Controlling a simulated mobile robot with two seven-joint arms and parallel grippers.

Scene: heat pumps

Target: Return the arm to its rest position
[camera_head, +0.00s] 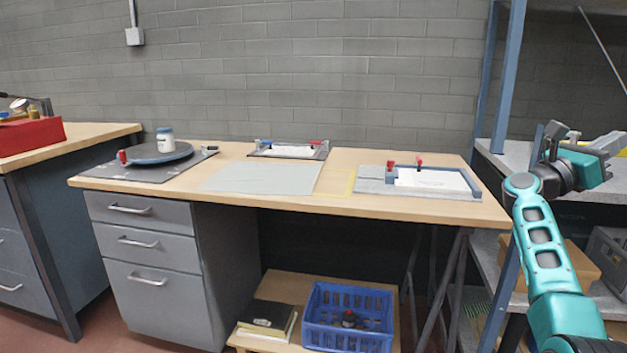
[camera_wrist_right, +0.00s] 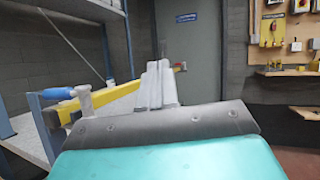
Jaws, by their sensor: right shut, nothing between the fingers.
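My right arm, teal and black, rises at the right of the head view in front of the blue-framed shelf. Its right gripper (camera_head: 612,142) is held up near the right picture edge, well to the right of the workbench. In the wrist view the two grey fingers of the gripper (camera_wrist_right: 158,84) stand together, shut, with nothing between them. My left arm and gripper do not show in either view.
A wooden workbench (camera_head: 300,196) holds a round turntable (camera_head: 158,153), a white jar (camera_head: 165,139) and fixtures with red clamps. A blue crate (camera_head: 348,318) sits below. The shelf's blue post (camera_head: 488,75) stands close to my right arm. A grey door (camera_wrist_right: 190,45) lies beyond the gripper.

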